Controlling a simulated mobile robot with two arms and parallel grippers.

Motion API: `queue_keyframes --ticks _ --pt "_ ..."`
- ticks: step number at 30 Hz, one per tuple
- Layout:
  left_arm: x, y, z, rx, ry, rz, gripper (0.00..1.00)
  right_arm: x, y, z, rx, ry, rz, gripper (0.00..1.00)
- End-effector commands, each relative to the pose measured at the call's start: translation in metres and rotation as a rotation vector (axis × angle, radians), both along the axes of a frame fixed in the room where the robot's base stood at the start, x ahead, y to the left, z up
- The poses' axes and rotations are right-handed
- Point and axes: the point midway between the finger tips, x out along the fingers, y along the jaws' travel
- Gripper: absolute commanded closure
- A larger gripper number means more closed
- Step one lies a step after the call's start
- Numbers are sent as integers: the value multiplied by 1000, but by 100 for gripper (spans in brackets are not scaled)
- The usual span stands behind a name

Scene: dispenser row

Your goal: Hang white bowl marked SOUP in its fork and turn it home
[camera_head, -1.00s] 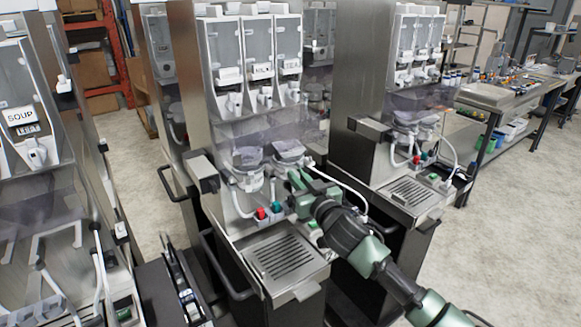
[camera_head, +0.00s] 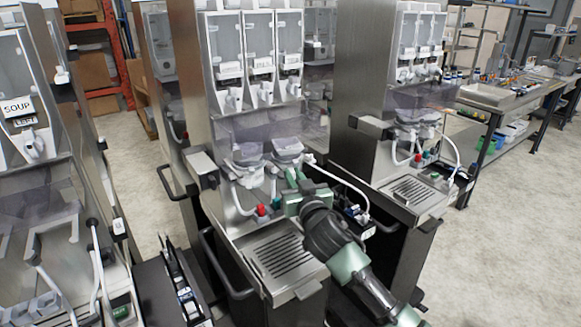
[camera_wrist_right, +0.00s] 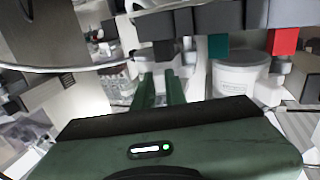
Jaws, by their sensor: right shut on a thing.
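The middle dispenser (camera_head: 265,60) carries two white bowls under a smoky guard. The right bowl (camera_head: 287,147) is directly above my right gripper (camera_head: 295,182); the left bowl (camera_head: 246,154) is beside it. My right gripper is shut, its green fingers (camera_wrist_right: 160,90) nearly parallel around a narrow pale part, apparently of the right bowl; the contact is mostly hidden. A white rounded bowl (camera_wrist_right: 238,73) shows beyond the fingers in the right wrist view; any marking on it is too small to read. The fork is hidden. My left gripper is not in view.
A label reading SOUP (camera_head: 17,107) is on the left dispenser. A red button (camera_head: 262,210) and a drip tray (camera_head: 280,255) lie below the middle bowls. A white hose (camera_head: 345,182) curves right of my gripper. The right dispenser (camera_head: 370,100) stands close by.

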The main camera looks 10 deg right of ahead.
Motion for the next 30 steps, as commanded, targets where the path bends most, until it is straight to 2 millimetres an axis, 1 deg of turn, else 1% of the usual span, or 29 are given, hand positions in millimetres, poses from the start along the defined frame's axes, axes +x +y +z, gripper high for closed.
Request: queue_keyframes --ticks 1,13,30 --pt "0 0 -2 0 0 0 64 0 4 -3 4 3 0 100" --pt "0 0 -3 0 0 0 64 0 4 -4 3 7 -13 100" --pt "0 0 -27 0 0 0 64 1 11 -4 3 4 -126 100"
